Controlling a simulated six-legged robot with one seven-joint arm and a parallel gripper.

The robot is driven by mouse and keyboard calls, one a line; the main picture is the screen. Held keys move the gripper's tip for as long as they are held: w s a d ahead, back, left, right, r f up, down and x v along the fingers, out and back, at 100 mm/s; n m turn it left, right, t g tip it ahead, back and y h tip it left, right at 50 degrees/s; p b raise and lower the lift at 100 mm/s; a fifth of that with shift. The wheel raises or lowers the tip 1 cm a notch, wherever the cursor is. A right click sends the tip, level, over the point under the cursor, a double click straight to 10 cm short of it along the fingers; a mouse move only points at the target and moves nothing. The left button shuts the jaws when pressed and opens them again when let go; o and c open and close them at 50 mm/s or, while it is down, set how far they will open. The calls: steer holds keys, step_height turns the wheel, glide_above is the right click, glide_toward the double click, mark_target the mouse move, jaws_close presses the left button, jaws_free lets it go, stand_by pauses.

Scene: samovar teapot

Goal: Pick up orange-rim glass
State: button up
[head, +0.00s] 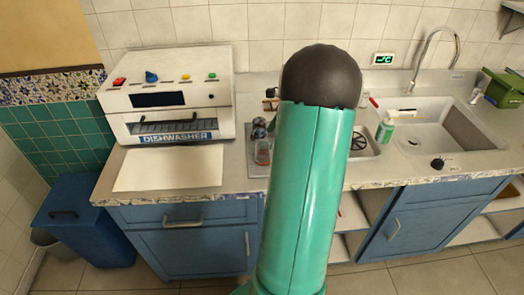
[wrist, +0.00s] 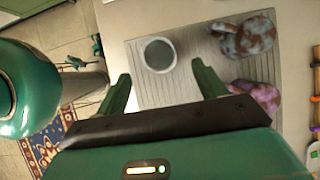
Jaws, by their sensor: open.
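A round, open-topped vessel (wrist: 160,54) stands on a ribbed grey drainer in the wrist view, seen from above. It looks like the glass, but its rim reads pale grey and I cannot make out orange on it. My gripper (wrist: 163,84) is open and empty, its two green fingers apart on the near side of the vessel, pointing towards it. My arm hides the gripper there.
A mottled blue-brown pot (wrist: 248,38) and a pinkish mottled thing (wrist: 254,97) stand right of the vessel.

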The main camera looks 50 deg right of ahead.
mark_target(256, 157)
steer(key=x, duration=0.8)
steer(key=shift+w+a+f, duration=0.2)
steer(key=shift+f, duration=0.05)
steer(key=c, duration=1.1)
steer(key=shift+r, duration=0.1)
